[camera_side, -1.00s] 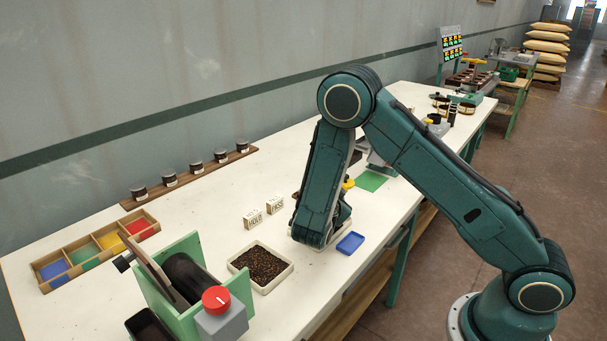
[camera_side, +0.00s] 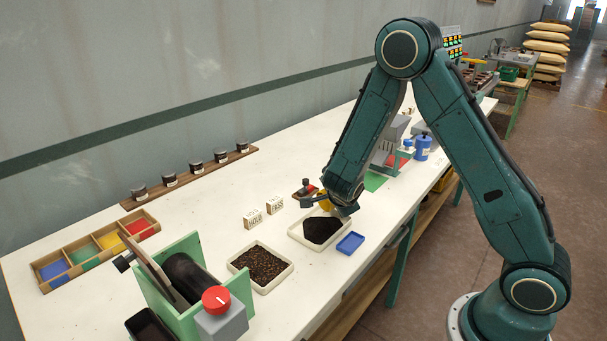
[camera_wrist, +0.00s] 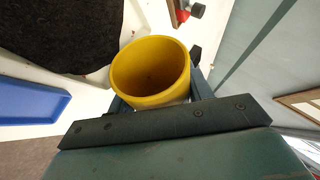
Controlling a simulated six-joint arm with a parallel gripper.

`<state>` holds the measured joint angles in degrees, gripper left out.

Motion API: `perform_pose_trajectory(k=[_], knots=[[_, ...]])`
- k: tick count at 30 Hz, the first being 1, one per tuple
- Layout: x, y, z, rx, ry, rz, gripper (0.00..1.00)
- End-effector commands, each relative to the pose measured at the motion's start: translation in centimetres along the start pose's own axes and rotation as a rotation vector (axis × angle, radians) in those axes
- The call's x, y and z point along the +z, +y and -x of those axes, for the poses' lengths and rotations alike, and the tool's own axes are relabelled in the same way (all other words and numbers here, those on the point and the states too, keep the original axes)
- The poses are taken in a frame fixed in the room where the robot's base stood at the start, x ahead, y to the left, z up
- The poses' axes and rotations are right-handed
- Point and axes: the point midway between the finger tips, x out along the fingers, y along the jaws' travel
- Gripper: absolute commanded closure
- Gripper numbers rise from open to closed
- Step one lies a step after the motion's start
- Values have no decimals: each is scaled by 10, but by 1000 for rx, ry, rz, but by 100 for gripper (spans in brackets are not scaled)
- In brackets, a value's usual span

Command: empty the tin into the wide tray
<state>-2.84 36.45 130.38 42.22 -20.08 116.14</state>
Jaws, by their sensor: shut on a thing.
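My gripper (camera_side: 318,201) is shut on a yellow tin (camera_wrist: 150,75). The tin is tipped so that its open mouth faces the wrist camera; its inside looks empty, with a darker bottom. In the side view only a bit of the tin (camera_side: 325,203) shows beside the wrist. A white tray (camera_side: 302,243), the likely wide tray, lies just below and in front of my gripper with a heap of black grains in it. The heap also shows at the upper left of the wrist view (camera_wrist: 55,40).
A small blue tray (camera_side: 350,243) lies close to the right of the white tray. Another pale tray (camera_side: 277,284) holds brown beans at left. Two small signs (camera_side: 263,212) stand behind. A green drum sorter (camera_side: 190,270) is at front left; blue and grey equipment (camera_side: 420,145) stands behind the arm.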

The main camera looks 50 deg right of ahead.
Motion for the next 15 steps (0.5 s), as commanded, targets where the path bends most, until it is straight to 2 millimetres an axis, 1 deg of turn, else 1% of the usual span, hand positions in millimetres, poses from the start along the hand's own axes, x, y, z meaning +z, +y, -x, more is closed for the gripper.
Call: perform_pose_trajectory(k=[15], knots=[[-12,0,-5,76,-195,-188,74]])
